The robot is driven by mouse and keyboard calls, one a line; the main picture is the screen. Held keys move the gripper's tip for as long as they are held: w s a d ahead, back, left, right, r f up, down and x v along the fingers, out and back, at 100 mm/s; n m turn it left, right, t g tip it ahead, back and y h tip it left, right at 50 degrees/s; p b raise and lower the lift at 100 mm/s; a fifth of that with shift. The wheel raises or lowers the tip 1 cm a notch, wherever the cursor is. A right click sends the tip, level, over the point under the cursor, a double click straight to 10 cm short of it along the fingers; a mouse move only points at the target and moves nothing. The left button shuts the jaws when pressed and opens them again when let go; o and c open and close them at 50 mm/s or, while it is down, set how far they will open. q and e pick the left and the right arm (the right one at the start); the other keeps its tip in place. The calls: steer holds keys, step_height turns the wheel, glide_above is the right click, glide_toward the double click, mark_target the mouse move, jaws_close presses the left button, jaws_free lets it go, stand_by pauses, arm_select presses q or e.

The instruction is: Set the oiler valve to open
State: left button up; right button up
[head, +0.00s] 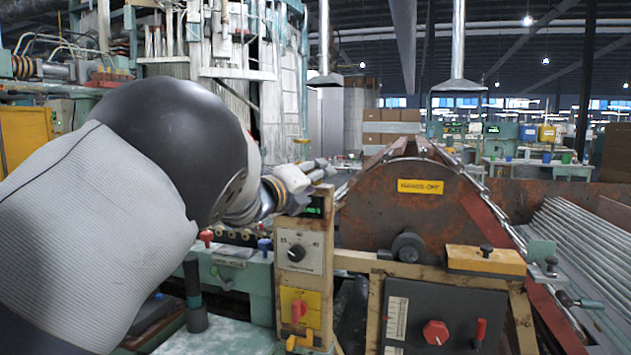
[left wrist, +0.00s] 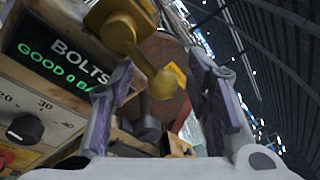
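In the left wrist view a brass valve (left wrist: 122,22), which looks like the oiler valve, has a brass lever (left wrist: 152,68) with a rounded end slanting down to the right. My left gripper (left wrist: 163,75) is open, with one finger on each side of the lever in the picture. I cannot tell whether a finger touches it. In the head view my left gripper (head: 312,174) is above the control post, and I cannot make out the valve there. My right gripper is not in view.
Just below my left gripper is the control post (head: 291,222) with a green-lit display (head: 313,206), a dial (head: 297,252) and a red switch (head: 298,309). A rusty drum housing (head: 400,212) stands to the right, above a dark panel with a red knob (head: 436,332). Metal tubes (head: 590,240) lie at far right.

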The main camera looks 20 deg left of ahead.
arm_select(q)
jaws_close()
